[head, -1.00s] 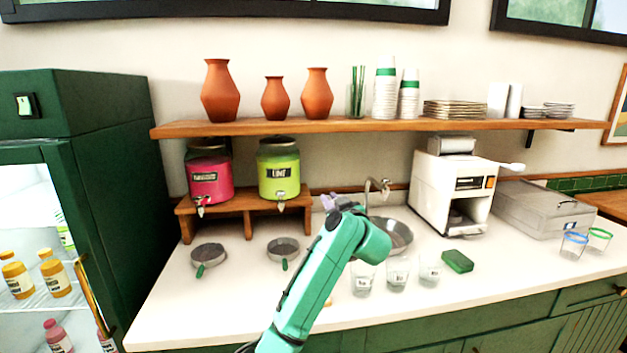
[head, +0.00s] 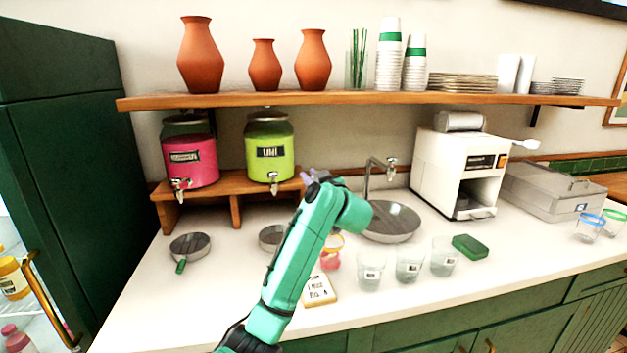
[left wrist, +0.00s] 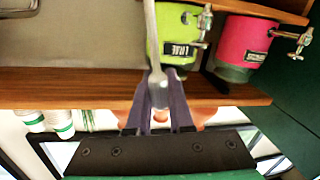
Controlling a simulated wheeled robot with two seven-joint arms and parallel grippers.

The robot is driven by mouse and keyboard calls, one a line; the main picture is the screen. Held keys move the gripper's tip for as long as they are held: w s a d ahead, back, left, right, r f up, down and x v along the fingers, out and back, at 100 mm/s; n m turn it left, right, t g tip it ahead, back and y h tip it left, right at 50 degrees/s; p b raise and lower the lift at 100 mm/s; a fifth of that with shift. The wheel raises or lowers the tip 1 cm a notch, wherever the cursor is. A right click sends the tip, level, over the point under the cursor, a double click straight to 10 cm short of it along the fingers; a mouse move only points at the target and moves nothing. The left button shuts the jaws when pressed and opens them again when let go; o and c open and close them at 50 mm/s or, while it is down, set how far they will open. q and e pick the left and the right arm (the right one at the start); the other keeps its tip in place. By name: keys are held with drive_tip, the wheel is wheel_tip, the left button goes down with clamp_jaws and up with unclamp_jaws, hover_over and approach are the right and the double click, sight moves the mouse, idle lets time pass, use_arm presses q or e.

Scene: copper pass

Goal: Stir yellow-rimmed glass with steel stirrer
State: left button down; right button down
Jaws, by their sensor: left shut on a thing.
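The yellow-rimmed glass (head: 331,258) stands on the white counter, with pink-red liquid in it; my left arm partly covers it in the head view. My left gripper (head: 311,178) is raised over the counter behind the glass, in front of the drink dispensers. In the left wrist view its fingers (left wrist: 158,92) are shut on the steel stirrer (left wrist: 151,35), whose shaft runs out of the top of that picture. The stirrer cannot be made out in the head view. My right gripper is not in view.
Clear glasses (head: 409,263) stand right of the yellow-rimmed glass, near a green sponge (head: 469,247). A card (head: 318,290) lies in front of it. Behind are the sink (head: 392,222) and tap, the lime dispenser (head: 270,148) and the pink dispenser (head: 190,160). A strainer (head: 190,246) lies left.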

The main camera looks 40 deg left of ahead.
use_arm(q)
wheel_tip(320, 180, down, 9)
drive_tip(key=w+d+b, duration=0.1)
drive_tip(key=shift+d, duration=0.15)
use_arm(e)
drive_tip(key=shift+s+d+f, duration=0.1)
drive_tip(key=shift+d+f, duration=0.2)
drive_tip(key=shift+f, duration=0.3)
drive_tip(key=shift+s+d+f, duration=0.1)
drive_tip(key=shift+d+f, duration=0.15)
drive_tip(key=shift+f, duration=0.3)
use_arm(q)
drive_tip(key=shift+r, duration=0.1)
